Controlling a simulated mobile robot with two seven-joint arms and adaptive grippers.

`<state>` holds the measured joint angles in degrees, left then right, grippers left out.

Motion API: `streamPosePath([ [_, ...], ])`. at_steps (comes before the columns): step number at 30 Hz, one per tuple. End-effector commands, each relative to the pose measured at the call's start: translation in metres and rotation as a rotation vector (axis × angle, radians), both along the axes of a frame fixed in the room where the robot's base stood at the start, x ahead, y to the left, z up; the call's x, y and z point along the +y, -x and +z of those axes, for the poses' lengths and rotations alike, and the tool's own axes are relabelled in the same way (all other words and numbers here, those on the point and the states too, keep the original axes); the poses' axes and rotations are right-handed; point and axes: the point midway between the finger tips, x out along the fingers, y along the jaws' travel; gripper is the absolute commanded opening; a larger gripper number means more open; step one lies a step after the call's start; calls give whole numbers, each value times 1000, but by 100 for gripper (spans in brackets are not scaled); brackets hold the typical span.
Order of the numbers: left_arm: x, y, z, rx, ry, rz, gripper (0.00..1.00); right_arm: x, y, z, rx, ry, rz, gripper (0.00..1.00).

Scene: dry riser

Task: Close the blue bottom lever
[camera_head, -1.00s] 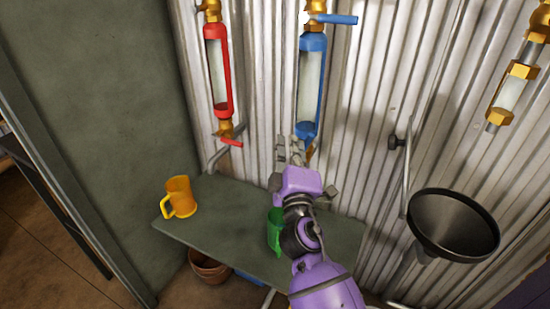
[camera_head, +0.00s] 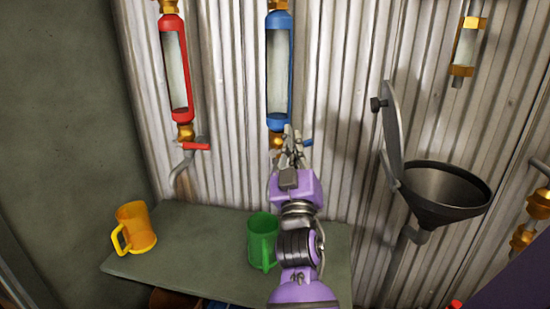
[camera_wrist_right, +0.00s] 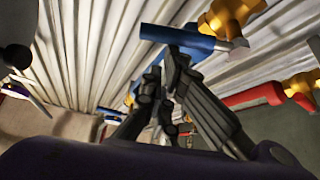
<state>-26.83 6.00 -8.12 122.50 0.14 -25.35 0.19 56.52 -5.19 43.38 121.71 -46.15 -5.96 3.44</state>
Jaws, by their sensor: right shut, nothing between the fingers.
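The blue bottom lever (camera_head: 308,143) sticks out to the right below the blue-framed sight tube (camera_head: 278,70), at its lower brass valve (camera_head: 275,142). In the right wrist view the blue lever (camera_wrist_right: 185,38) spans the upper middle, beside a brass fitting (camera_wrist_right: 230,15). My right gripper (camera_head: 290,133) is shut and empty, in front of the valve and partly hiding it and the lever. Its fingertips (camera_wrist_right: 170,58) lie right by the lever in the wrist view; I cannot tell whether they touch. My left gripper is not in view.
A red-framed tube (camera_head: 175,70) with a red lever (camera_head: 197,145) is to the left. A green mug (camera_head: 262,240) and a yellow mug (camera_head: 136,228) stand on the table (camera_head: 190,240) below. A black funnel (camera_head: 440,195) is at the right, before the corrugated wall.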

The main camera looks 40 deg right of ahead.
Motion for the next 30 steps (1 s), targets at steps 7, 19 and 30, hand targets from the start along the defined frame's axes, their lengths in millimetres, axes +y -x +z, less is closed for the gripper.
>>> streamPosePath([
  [7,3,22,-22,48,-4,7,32,-16,6,-14,-63,-51,0,0],
  [19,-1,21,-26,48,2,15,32,-21,10,-23,-62,-51,-1,0],
  [30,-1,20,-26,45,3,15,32,-21,11,-24,-62,-50,0,0],
])
